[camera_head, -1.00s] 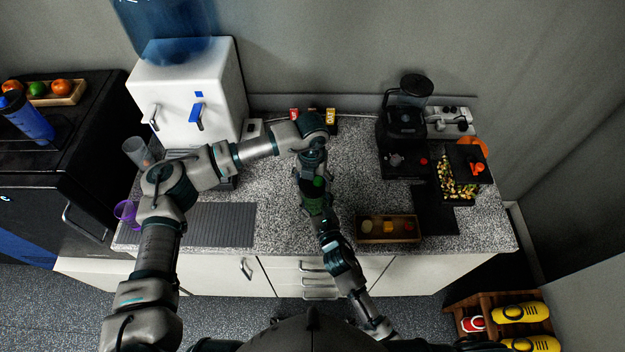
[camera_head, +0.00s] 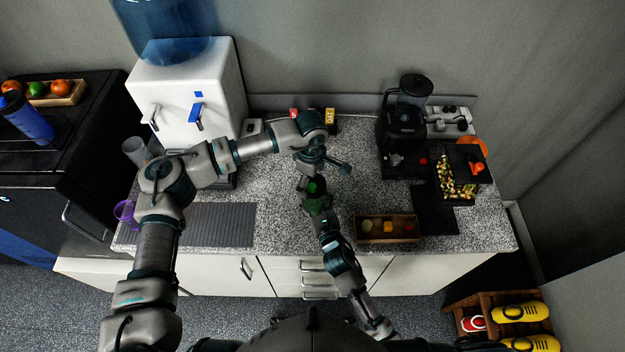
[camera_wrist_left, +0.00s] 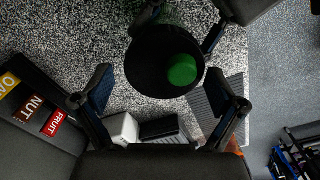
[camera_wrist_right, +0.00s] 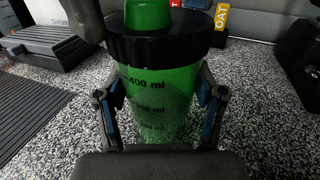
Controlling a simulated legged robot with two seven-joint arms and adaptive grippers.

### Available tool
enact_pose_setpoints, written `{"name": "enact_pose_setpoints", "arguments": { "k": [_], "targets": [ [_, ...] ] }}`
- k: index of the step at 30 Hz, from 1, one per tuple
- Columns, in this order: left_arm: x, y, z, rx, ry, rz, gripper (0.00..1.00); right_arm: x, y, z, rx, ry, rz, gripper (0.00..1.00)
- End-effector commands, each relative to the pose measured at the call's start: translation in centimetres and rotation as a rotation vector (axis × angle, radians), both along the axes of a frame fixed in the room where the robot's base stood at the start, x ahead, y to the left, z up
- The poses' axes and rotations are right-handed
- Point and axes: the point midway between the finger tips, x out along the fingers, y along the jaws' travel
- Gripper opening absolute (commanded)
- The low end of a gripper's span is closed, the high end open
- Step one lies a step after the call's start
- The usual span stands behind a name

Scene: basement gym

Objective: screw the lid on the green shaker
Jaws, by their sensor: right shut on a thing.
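The green shaker (camera_wrist_right: 158,95) is a see-through green cup with volume marks, upright in my right gripper (camera_wrist_right: 160,118), whose fingers close on its sides. The black lid (camera_wrist_right: 158,42) with a green cap (camera_wrist_right: 148,14) sits on its top; how tightly it is screwed I cannot tell. In the left wrist view the lid (camera_wrist_left: 145,62) and cap (camera_wrist_left: 182,70) show from above. My left gripper (camera_wrist_left: 160,100) is open and empty, its fingers spread wide above the lid. In the head view the left gripper (camera_head: 325,160) is just behind and above the cap (camera_head: 315,186); arms partly hide the shaker.
A wooden tray (camera_head: 390,238) stands right of the shaker on the speckled counter. A grey ribbed mat (camera_head: 215,225) lies left.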

Motion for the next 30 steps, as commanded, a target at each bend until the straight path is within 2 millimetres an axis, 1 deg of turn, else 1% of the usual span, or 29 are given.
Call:
{"name": "enact_pose_setpoints", "arguments": {
  "k": [9,11,13,17,24,27,30],
  "targets": [
    [-0.2,-0.2,0.0,-0.002,0.005,-0.004,1.00,0.0,0.0,-0.1,0.000,0.002,0.000,0.00],
    [-0.2,-0.2,0.3,-0.002,0.005,-0.004,1.00,0.0,0.0,-0.1,0.000,0.002,0.000,0.00],
    [-0.2,-0.2,0.9,-0.003,0.005,-0.004,1.00,0.0,0.0,-0.1,0.000,0.002,0.000,0.00],
    [-0.2,-0.2,3.2,-0.003,0.003,-0.004,1.00,0.0,0.0,-0.1,0.000,0.002,0.000,0.00],
    [0.0,-0.2,8.4,-0.002,0.002,-0.004,1.00,0.1,0.0,-0.1,0.000,0.002,0.000,0.00],
    [0.0,-0.2,10.0,-0.002,0.003,-0.004,1.00,0.1,0.0,-0.1,0.000,0.002,0.000,0.00],
    [0.0,-0.1,11.1,-0.001,0.004,-0.003,1.00,0.1,0.0,-0.1,0.000,0.002,0.000,0.00]
  ]
}}
